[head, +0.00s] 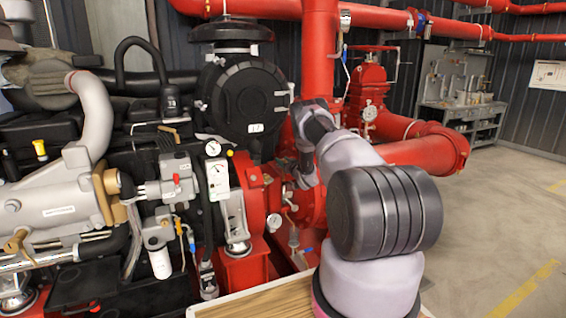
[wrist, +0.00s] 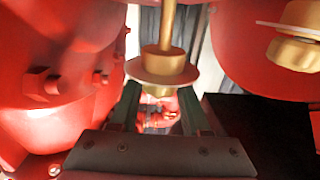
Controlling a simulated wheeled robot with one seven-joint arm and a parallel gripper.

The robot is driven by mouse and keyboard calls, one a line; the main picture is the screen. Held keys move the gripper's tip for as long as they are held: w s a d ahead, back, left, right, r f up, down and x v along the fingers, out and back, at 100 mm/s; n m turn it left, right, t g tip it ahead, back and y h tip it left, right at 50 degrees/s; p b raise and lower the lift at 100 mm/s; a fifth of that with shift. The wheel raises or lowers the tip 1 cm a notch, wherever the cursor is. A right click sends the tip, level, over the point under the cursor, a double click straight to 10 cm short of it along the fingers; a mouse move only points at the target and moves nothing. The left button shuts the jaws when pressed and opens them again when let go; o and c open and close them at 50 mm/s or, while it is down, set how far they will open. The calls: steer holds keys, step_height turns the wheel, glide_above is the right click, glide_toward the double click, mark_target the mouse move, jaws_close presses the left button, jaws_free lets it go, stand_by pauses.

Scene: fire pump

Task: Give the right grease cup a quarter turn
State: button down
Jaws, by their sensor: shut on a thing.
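In the wrist view, a brass grease cup (wrist: 162,66) with a wide flange and a thin stem is at the centre. My gripper (wrist: 160,98) has its two dark fingers on either side of the cup's narrow end and is shut on it. A second brass cup (wrist: 297,46) is at the upper right of that view, apart from the fingers. The wrist view alone does not tell me which is the right one. In the head view my arm reaches down beside the red pump casing, and the held cup cannot be made out.
Red housings (wrist: 55,60) with bolts crowd close around the fingers. In the head view the engine (head: 90,190) fills the left, and a red pipe (head: 425,155) runs behind my arm. A wooden board (head: 265,302) lies in front. Open floor (head: 500,220) is at the right.

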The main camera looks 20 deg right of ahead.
steer(key=m+h, duration=0.2)
steer(key=h, duration=0.1)
steer(key=m+g+h, duration=0.1)
steer(key=m+h, duration=0.1)
steer(key=h, duration=0.1)
steer(key=shift+h, duration=0.4)
steer(key=shift+d+m+g+h, duration=0.1)
steer(key=shift+m+g+h, duration=1.1)
steer(key=shift+m+h, duration=0.95)
steer(key=shift+h, duration=0.45)
steer(key=shift+c, duration=2)
jaws_free()
steer(key=v, duration=1.1)
steer(key=shift+o, duration=0.2)
steer(key=shift+r, duration=0.15)
